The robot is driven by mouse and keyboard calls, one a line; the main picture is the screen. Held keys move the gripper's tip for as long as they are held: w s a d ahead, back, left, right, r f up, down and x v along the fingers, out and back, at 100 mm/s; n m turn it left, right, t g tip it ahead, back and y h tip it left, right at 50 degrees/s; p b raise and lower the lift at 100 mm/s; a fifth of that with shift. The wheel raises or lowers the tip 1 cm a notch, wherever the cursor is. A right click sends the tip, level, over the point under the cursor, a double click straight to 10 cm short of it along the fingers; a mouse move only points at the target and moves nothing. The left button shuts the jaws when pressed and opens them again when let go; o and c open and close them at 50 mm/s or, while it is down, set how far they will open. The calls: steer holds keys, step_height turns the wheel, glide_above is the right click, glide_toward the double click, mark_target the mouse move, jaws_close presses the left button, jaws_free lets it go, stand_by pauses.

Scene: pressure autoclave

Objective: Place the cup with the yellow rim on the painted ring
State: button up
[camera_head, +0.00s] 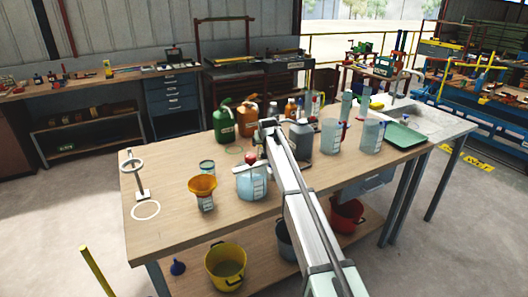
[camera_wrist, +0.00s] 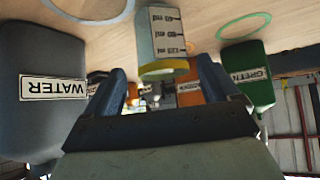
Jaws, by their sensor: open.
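The cup with the yellow rim (camera_wrist: 163,42) stands upright on the table in the wrist view, which shows the scene upside down. It is whitish with dark measuring marks. My gripper (camera_wrist: 160,75) is open, with one blue finger on each side of the cup in the picture; I see no contact. In the head view my gripper (camera_head: 267,128) is over the table's middle, and I cannot make out the cup there. A pale painted ring (camera_head: 134,214) lies at the table's left front. A green ring (camera_wrist: 222,34) lies beside the cup, and a pale blue-grey ring (camera_wrist: 98,21) shows opposite.
The grey WATER container (camera_wrist: 40,65) and green container (camera_wrist: 252,62) flank my gripper. Orange containers stand beyond. A jug (camera_head: 252,184), a cup with an orange funnel (camera_head: 203,186) and a ring stand (camera_head: 141,180) occupy the left side. A green tray (camera_head: 405,138) lies right.

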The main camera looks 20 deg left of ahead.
steer(key=x, duration=0.5)
steer(key=shift+a, duration=0.2)
steer(key=c, duration=1.1)
steer(key=shift+r, duration=0.1)
steer(key=shift+c, duration=0.2)
